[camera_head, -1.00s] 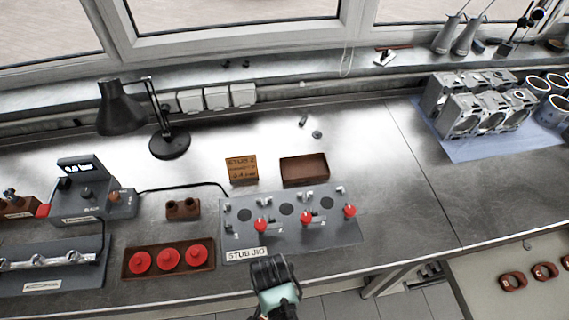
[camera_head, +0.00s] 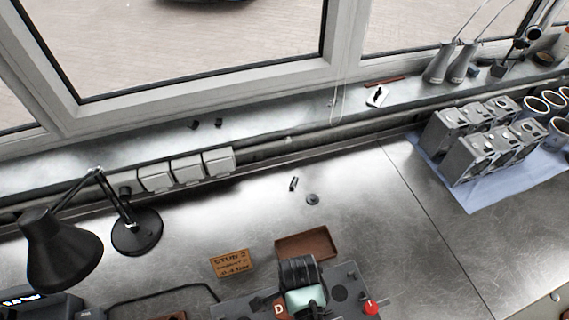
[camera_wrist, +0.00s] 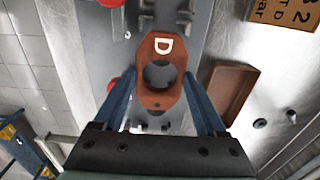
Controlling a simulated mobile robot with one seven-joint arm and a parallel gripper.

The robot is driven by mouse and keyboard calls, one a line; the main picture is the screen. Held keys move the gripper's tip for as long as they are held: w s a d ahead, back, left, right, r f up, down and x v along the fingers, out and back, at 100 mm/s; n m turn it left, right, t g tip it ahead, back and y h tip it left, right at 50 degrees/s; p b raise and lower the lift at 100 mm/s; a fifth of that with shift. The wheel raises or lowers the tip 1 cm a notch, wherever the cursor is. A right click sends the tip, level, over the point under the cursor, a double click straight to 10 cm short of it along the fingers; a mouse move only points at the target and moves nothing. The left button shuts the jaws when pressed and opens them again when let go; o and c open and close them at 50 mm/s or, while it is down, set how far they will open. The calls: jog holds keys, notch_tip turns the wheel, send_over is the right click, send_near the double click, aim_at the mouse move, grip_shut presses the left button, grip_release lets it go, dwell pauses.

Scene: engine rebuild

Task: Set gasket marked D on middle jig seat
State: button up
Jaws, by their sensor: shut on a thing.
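The red-brown gasket marked D (camera_wrist: 157,103) is held between the two blue fingers of my gripper (camera_wrist: 160,80) in the wrist view. It is a flat plate with one large round hole. In the head view part of the gasket (camera_head: 280,310) shows beside my gripper (camera_head: 294,304), over the grey jig (camera_head: 345,275). The jig plate (camera_wrist: 95,40) lies behind the gasket in the wrist view. The gasket and gripper cover part of the jig, and the middle seat cannot be made out clearly. I cannot tell whether the gasket touches the jig.
A red-topped clamp (camera_head: 370,307) stands on the jig, right of my gripper. An empty brown tray (camera_head: 306,243) and a lettered card (camera_head: 231,263) lie behind the jig. A black lamp (camera_head: 60,250) stands at left, engine blocks (camera_head: 470,145) at right. The bench behind is mostly clear.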

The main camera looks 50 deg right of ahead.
jog(key=shift+f+b, duration=0.8)
jog(key=shift+b, duration=0.2)
notch_tip(320, 180, down, 3)
jog(key=b, duration=0.3)
jog(key=shift+w+f, duration=0.1)
jog(key=shift+f, duration=0.15)
dwell(0.5)
jog(key=shift+f+b, duration=0.3)
jog(key=shift+f, duration=1.05)
dwell(1.6)
jog(key=o, duration=1.3)
